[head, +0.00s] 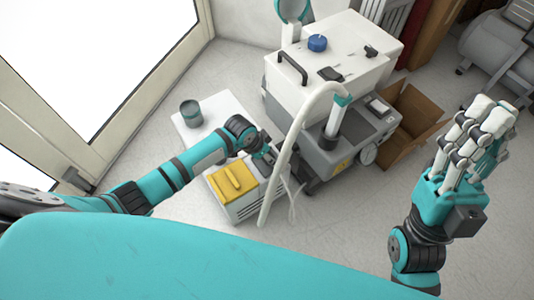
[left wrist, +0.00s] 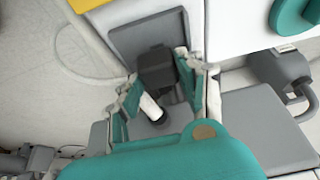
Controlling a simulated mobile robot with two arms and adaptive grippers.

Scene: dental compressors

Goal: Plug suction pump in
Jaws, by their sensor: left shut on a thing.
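A large white and grey machine (head: 335,65) with a blue cap and a pale bent hose stands in the middle of the head view. A small box with a yellow lid (head: 233,181) stands at its lower left. My left gripper (head: 264,153) is at the grey end of this box. In the left wrist view, the fingers (left wrist: 150,88) are shut on a black plug (left wrist: 157,70) in front of a grey panel (left wrist: 128,38). I cannot tell whether the plug sits in a socket. My right gripper (head: 482,130) is raised at the right, apart from everything, its fingers pointing up.
An open cardboard box (head: 410,115) lies right of the machine. A grey compressor tank (head: 495,45) is at the back right. The floor below the machine is mostly clear.

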